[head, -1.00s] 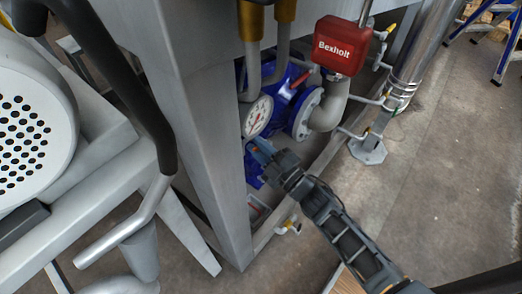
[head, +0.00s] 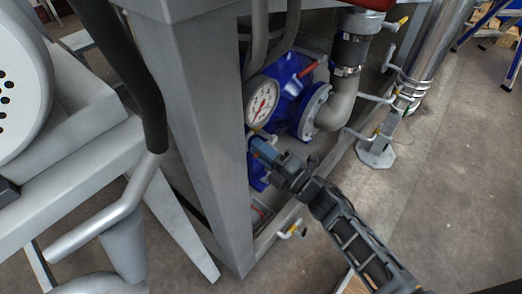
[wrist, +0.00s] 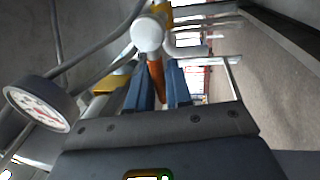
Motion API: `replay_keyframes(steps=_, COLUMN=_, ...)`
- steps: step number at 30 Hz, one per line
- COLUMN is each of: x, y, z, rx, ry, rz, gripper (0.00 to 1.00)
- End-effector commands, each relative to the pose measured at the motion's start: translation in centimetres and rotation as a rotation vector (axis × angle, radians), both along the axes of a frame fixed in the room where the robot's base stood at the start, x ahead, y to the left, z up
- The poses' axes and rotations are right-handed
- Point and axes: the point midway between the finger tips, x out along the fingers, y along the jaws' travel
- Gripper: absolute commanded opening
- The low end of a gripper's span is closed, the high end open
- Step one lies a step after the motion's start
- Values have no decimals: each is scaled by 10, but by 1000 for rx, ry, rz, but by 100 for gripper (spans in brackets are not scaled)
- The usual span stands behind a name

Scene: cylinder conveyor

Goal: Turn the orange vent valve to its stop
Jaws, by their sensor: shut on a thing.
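The orange vent valve shows in the wrist view as a tapered orange handle (wrist: 156,80) below a pale round valve body (wrist: 148,34). My gripper (wrist: 158,84) has its two blue fingers on either side of this handle, shut on it. In the head view my gripper (head: 258,146) reaches under the machine frame, just below the pressure gauge (head: 262,103). There the orange handle is too hidden by the fingers and too small to make out. The gauge also shows at the left of the wrist view (wrist: 38,106).
A steel frame leg (head: 195,130) stands close to the left of my gripper. A blue pump (head: 285,85) and a grey pipe elbow (head: 343,105) lie behind it. A small yellow-handled tap (head: 291,229) is low on the frame. Open floor (head: 440,190) lies to the right.

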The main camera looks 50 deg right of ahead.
Motion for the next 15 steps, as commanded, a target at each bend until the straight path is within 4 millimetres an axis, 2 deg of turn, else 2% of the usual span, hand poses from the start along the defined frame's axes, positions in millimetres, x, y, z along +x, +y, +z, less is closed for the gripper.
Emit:
replay_keyframes(steps=11, x=-1, y=1, z=-3, rx=-10, ry=6, rz=0, gripper=0)
replay_keyframes(steps=12, x=-1, y=1, z=-3, rx=-10, ry=6, rz=0, gripper=21)
replay_keyframes(steps=15, x=-1, y=1, z=-3, rx=-9, ry=5, rz=0, gripper=31)
